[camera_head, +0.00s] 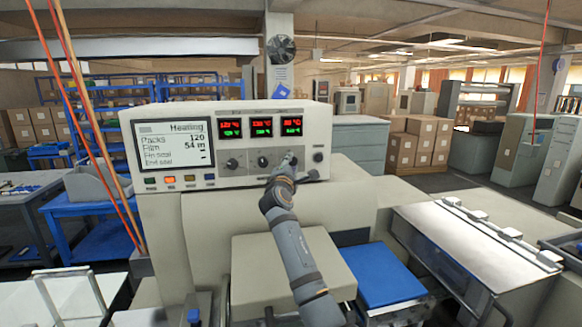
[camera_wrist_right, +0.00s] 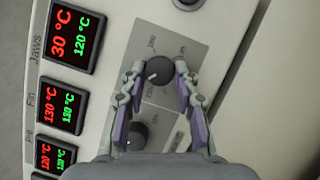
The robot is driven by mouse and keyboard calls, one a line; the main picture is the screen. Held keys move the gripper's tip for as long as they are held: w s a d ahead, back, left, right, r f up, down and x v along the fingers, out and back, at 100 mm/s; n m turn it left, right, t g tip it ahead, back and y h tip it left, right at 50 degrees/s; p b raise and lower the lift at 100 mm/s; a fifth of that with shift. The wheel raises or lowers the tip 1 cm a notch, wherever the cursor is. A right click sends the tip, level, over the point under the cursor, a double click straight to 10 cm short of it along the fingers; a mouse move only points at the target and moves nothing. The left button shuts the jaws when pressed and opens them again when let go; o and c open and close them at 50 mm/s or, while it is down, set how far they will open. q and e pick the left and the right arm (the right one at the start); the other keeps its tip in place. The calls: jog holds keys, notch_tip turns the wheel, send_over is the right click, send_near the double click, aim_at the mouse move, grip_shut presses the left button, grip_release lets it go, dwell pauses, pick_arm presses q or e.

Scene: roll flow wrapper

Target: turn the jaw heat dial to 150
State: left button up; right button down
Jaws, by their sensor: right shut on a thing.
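The jaw heat dial (camera_wrist_right: 160,72) is a dark round knob on a grey scale plate with small numbers, too blurred to read surely. Its white mark points to the lower left in the right wrist view. My right gripper (camera_wrist_right: 161,80) has its two fingers on either side of this dial, shut on it. In the head view the right gripper (camera_head: 287,167) reaches up to the panel and hides most of the dial. The Jaws display (camera_wrist_right: 73,37) reads about 30 °C in red and 120 °C in green. My left gripper is not in view.
The Fin display (camera_wrist_right: 61,106) and a neighbouring dial (camera_wrist_right: 137,133) lie beside the gripper. Another dark knob (camera_head: 318,157) is at the panel's right end. The large screen (camera_head: 172,145) reads Heating. A blue pad (camera_head: 390,275) and a metal cover (camera_head: 480,240) are lower right.

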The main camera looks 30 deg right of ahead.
jog(key=m+g+y+p, duration=0.1)
jog(key=m, duration=0.2)
jog(key=m+y+p, duration=0.1)
jog(key=m, duration=0.2)
jog(key=m+g+y+p, duration=0.1)
jog(key=m, duration=0.2)
jog(key=shift+d+r+m+g, duration=0.1)
jog(key=shift+r+m+g, duration=0.2)
jog(key=shift+r+m, duration=0.1)
jog(key=m+y, duration=0.1)
jog(key=m, duration=0.1)
jog(key=m+y+p, duration=0.1)
jog(key=shift+s+d+m, duration=0.1)
jog(key=shift+d+m, duration=0.1)
jog(key=shift+m, duration=0.2)
jog(key=shift+d+f+m+y, duration=0.1)
jog(key=shift+m+y, duration=1.1)
jog(key=shift+m, duration=0.2)
jog(key=c, duration=1.4)
grip_release()
jog(key=o, duration=0.4)
jog(key=shift+r, duration=0.2)
